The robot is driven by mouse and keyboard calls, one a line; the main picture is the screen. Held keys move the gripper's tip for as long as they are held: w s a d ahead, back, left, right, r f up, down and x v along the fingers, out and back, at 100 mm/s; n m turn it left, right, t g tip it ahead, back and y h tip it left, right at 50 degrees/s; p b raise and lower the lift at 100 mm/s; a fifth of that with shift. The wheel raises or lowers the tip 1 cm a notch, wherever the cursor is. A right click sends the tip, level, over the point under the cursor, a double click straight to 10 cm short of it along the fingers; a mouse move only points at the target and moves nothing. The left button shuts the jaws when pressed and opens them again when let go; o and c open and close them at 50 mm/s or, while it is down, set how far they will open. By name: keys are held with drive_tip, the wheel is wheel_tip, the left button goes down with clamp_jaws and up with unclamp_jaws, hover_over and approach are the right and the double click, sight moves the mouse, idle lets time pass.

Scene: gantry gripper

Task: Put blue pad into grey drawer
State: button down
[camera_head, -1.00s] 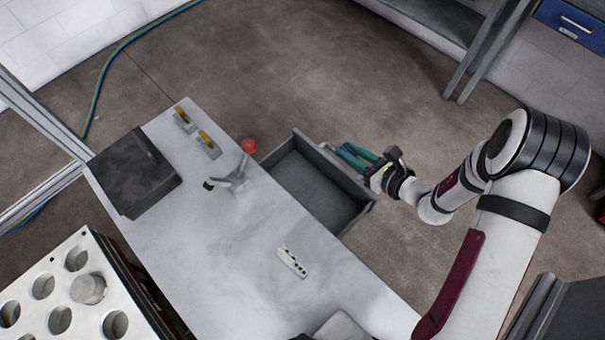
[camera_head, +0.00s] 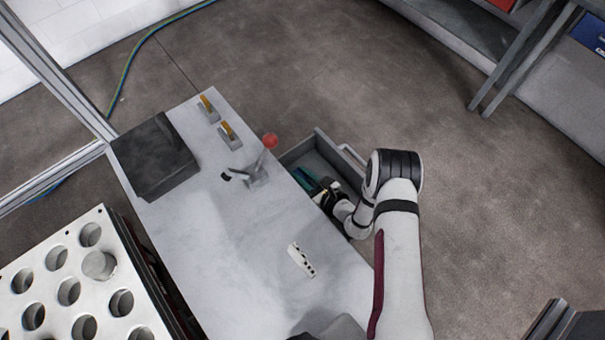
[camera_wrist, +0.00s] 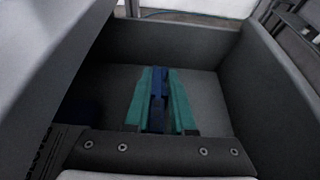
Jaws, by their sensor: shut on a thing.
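The grey drawer (camera_head: 310,160) is pulled out from the side of the white table, and its visible inside looks bare. My gripper (camera_head: 312,184) is over or inside the drawer, close to the table side. In the wrist view, my gripper's teal fingers (camera_wrist: 158,88) point down toward the drawer floor (camera_wrist: 205,95). They are shut on the narrow blue pad (camera_wrist: 157,95), which is mostly hidden between them. I cannot tell whether the pad touches the floor.
A rack with round holes (camera_head: 80,285) stands lower left. The drawer walls (camera_wrist: 285,90) surround my fingers.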

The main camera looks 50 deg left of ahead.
drive_tip(key=shift+f, duration=0.1)
drive_tip(key=shift+f, duration=0.1)
drive_tip(key=c, duration=0.8)
unclamp_jaws()
drive_tip(key=shift+o, duration=0.2)
